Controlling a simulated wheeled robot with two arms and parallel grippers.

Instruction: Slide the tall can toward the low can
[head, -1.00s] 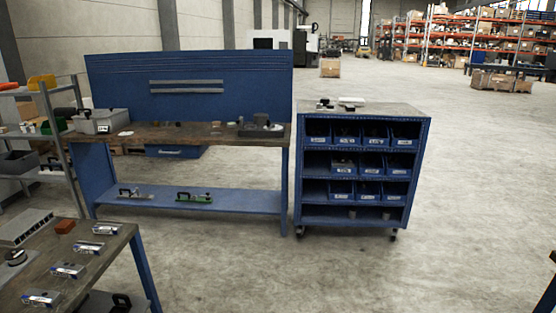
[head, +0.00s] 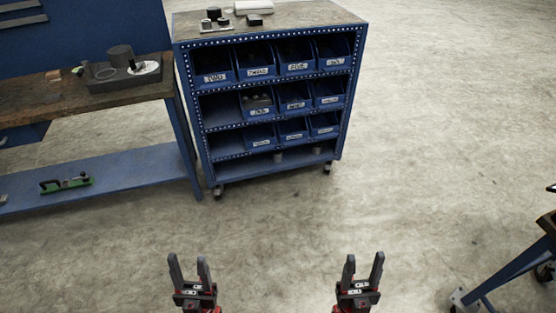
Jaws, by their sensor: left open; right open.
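My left gripper (head: 189,262) and my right gripper (head: 364,261) are both open and empty, fingers pointing up in the picture at the bottom of the head view. Both are over the bare floor, well short of the cart and touching nothing.
Another table (head: 515,262) is at right. Concrete floor between is clear.

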